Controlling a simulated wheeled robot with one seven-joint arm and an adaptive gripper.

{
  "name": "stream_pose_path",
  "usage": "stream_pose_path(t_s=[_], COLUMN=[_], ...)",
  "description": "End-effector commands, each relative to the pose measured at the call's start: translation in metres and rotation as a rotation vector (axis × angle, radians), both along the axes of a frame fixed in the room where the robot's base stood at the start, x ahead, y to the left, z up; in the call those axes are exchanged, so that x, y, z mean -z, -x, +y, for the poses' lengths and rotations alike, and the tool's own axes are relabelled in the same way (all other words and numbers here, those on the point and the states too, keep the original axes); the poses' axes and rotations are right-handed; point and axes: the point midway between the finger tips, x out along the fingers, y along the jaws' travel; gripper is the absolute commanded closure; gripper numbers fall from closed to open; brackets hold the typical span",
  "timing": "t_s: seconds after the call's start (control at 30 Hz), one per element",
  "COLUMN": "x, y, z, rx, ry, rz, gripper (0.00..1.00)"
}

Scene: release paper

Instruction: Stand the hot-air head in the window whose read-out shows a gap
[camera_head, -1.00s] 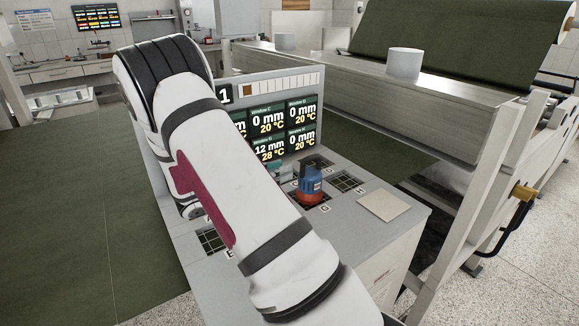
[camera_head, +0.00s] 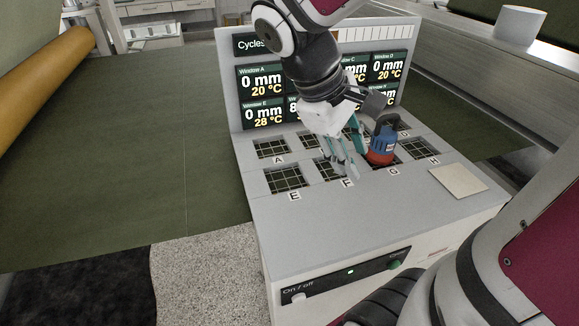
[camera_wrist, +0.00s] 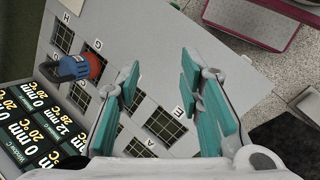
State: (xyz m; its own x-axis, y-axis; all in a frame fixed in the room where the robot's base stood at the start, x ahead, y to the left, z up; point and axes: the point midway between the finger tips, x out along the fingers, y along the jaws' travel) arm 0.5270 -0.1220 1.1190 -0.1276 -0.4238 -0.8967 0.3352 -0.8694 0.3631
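The hot-air head (camera_head: 382,150), blue with an orange-red base, stands upright at the window labelled G; it also shows in the wrist view (camera_wrist: 82,67). My gripper (camera_head: 345,165) is over window F, just left of the head and apart from it. Its teal fingers are spread and empty in the wrist view (camera_wrist: 162,68). The read-out panel (camera_head: 228,70) shows 0 mm for windows A, C, D and E. In the wrist view one read-out (camera_wrist: 68,130) shows 12 mm. Window F's read-out starts with 8; my arm hides the rest. Window E (camera_head: 286,180) is empty.
The grey bench top (camera_head: 330,225) is clear in front of the windows. A pale square plate (camera_head: 458,181) lies to the right of them. A white cylinder (camera_head: 520,22) stands on the machine behind. An on/off panel (camera_head: 345,274) is on the bench front.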

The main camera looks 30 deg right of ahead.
Motion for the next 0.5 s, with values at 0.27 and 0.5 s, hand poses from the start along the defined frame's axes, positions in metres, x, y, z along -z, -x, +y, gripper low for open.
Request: stream_pose_path(t_s=[0.27,0.5], x=[-0.016,-0.023], y=[0.038,0.053], z=[0.075,0.113], rx=[0.147,0.223], ry=[-0.276,-0.435], rz=[-0.353,-0.521], gripper=[0.66,0.66])
